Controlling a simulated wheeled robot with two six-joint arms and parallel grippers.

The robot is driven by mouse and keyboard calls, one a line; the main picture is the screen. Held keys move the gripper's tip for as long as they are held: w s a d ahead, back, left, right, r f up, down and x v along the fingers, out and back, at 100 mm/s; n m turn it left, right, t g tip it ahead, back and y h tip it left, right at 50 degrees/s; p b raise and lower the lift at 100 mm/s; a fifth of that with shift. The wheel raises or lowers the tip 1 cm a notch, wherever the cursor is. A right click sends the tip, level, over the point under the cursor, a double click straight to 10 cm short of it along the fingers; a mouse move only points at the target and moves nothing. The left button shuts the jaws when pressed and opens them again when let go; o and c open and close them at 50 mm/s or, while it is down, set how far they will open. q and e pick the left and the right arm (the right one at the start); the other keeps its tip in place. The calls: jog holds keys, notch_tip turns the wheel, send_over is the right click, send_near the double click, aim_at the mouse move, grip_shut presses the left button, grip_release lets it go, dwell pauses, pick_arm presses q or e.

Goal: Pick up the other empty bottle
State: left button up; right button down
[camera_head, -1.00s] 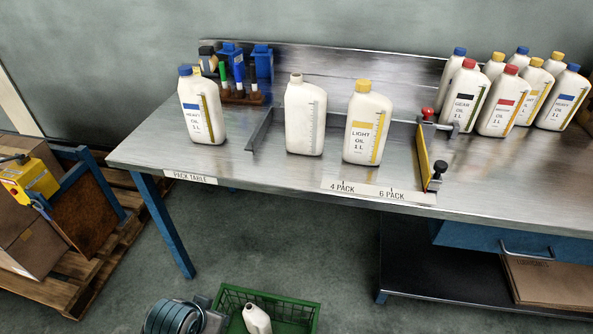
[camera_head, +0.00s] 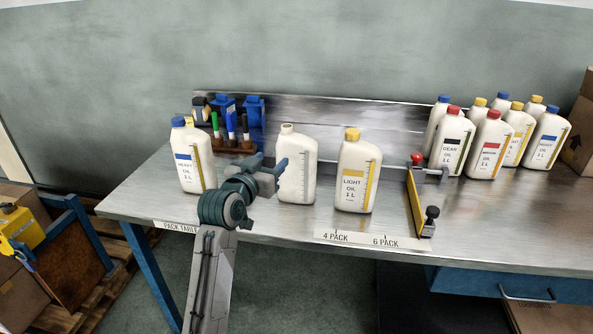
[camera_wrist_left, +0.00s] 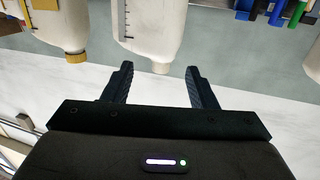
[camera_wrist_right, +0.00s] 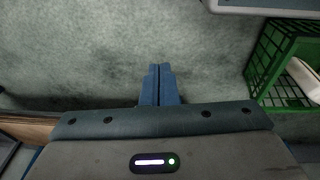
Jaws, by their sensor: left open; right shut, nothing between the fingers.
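A white bottle without a cap (camera_head: 297,178) stands upright on the pack table (camera_head: 130,203), between the blue-capped and yellow-capped bottles. My left gripper (camera_head: 277,172) is open just left of this bottle in the head view. In the left wrist view, the picture is upside down and the uncapped bottle (camera_wrist_left: 150,28) lies ahead, in line with the gap between the open fingers (camera_wrist_left: 160,85). I cannot tell whether they touch. My right gripper (camera_wrist_right: 160,85) is shut and empty above the floor. A white bottle (camera_wrist_right: 304,76) lies partly visible in a green crate (camera_wrist_right: 272,62).
A blue-capped heavy oil bottle (camera_head: 187,172) stands left, a yellow-capped light oil bottle (camera_head: 352,190) right. A yellow stop (camera_head: 418,205) sits beyond it. Several capped bottles (camera_head: 487,145) stand at the right. A marker rack (camera_head: 232,145) is behind.

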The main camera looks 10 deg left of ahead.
aim_at(285, 132)
pick_arm(q)
jog(key=shift+t, duration=0.3)
jog(key=w+r, duration=0.1)
jog(key=w, duration=0.1)
jog(key=w+d, duration=0.1)
jog(key=w+r, duration=0.1)
jog(key=w, duration=0.1)
jog(key=shift+w+d+r, duration=0.2)
jog(key=shift+w+r, duration=0.1)
jog(key=shift+w, duration=0.05)
jog(key=shift+w+d+p, duration=0.1)
jog(key=shift+w+p, duration=0.2)
jog(key=shift+w, duration=0.3)
jog(key=x, duration=0.2)
jog(key=p+x, duration=0.1)
jog(key=x, duration=0.1)
jog(key=shift+w+a+r, duration=0.15)
jog(key=shift+a+r, duration=0.1)
jog(key=shift+w+d, duration=0.1)
jog(key=shift+w, duration=0.25)
pick_arm(e)
notch_tip(285, 132, down, 6)
jog(key=s, duration=0.2)
jog(key=shift+s+d+r, duration=0.15)
jog(key=shift+s+d, duration=0.15)
jog(key=shift+s, duration=0.1)
pick_arm(q)
grip_shut()
